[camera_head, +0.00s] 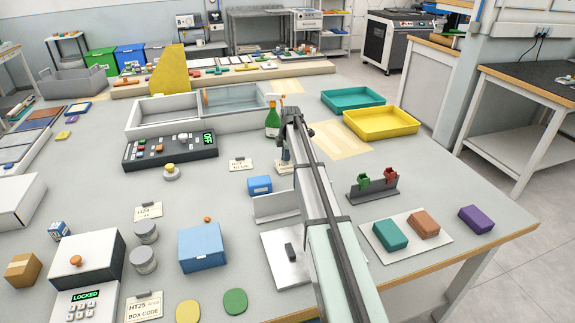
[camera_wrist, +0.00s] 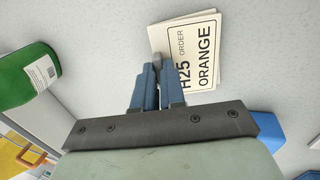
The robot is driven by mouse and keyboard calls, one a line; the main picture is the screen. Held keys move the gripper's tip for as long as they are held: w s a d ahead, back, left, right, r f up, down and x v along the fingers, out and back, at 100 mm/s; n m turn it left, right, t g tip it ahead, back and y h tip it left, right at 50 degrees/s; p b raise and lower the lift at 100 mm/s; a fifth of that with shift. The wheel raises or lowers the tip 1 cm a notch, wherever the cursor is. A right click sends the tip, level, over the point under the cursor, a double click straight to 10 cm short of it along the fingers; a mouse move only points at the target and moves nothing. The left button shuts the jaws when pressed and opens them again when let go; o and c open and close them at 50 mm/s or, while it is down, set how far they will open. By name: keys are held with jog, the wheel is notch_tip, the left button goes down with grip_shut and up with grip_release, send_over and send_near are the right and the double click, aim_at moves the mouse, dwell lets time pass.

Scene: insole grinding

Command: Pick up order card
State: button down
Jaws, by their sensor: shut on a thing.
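The order card (camera_wrist: 206,58) is a cream card printed "H25 ORDER ORANGE" in the wrist view. My gripper (camera_wrist: 158,64) has its blue fingers shut on the card's left edge. A second pale edge shows along the card's top and right; I cannot tell whether it is another card. In the head view the card (camera_head: 288,167) is partly hidden by my gripper (camera_head: 284,157) and arm. I cannot tell whether it is clear of the table.
A green spray bottle (camera_head: 272,123) stands just behind my gripper. A blue block (camera_head: 259,185) lies in front of it. Another card (camera_head: 240,165) lies to the left. Yellow (camera_head: 380,135) and teal (camera_head: 352,105) trays are at the back right.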

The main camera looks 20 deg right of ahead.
dwell(0.3)
notch_tip(320, 180, up, 17)
jog(key=g, duration=0.3)
send_over(281, 165)
notch_tip(281, 165, down, 8)
notch_tip(281, 165, down, 6)
jog(key=shift+s+a, duration=0.1)
jog(key=shift+f, duration=2.25)
jog(key=c, duration=1.7)
grip_release()
jog(key=shift+f, duration=0.1)
jog(key=shift+o, duration=1)
